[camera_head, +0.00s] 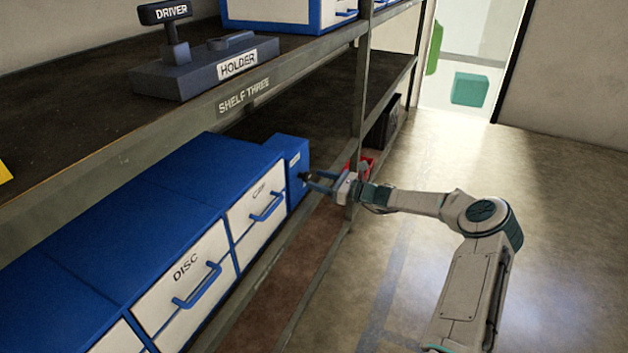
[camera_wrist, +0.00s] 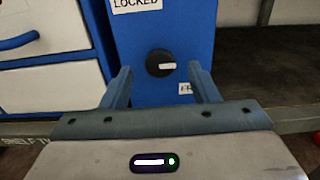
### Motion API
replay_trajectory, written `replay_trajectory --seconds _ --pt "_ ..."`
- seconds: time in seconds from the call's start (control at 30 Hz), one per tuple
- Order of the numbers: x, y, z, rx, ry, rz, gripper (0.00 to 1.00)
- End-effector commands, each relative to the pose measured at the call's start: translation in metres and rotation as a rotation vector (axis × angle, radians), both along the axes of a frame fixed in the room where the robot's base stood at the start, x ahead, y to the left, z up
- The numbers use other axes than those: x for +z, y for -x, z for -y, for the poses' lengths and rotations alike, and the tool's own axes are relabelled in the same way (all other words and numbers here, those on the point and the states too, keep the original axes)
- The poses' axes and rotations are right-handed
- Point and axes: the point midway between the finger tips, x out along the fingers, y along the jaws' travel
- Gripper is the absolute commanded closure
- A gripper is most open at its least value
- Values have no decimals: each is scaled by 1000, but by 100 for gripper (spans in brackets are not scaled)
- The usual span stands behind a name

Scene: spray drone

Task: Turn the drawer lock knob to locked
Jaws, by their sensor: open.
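The lock knob (camera_wrist: 160,63) is a round black dial with a white pointer bar on the blue lock box (camera_wrist: 185,30). The pointer lies roughly level, toward the right in the wrist view. A "LOCKED" label (camera_wrist: 136,5) is above the knob, and a partly cut-off label (camera_wrist: 186,88) is below right. My gripper (camera_wrist: 159,72) is open, with one finger on each side of the knob in the picture; contact cannot be told. In the head view, my gripper (camera_head: 307,179) reaches the front of the blue lock box (camera_head: 289,155), at the end of the drawer row.
Blue drawer units with white fronts, "DISC" (camera_head: 184,280) and "CZF" (camera_head: 256,203), stand left of the lock box. A grey shelf post (camera_head: 359,100) and a red object (camera_head: 366,165) are close to my gripper. A driver holder (camera_head: 210,68) sits on the shelf above. The floor at right is clear.

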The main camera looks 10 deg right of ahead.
Motion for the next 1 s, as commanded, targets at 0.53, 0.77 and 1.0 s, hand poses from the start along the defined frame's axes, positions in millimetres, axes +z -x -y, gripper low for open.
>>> replay_trajectory --seconds 0.53,0.77,1.0 --pt "0 -14 -20 1 1 -1 45" --pt "0 -14 -20 1 1 0 90" --pt "-1 -14 -20 1 13 16 90"
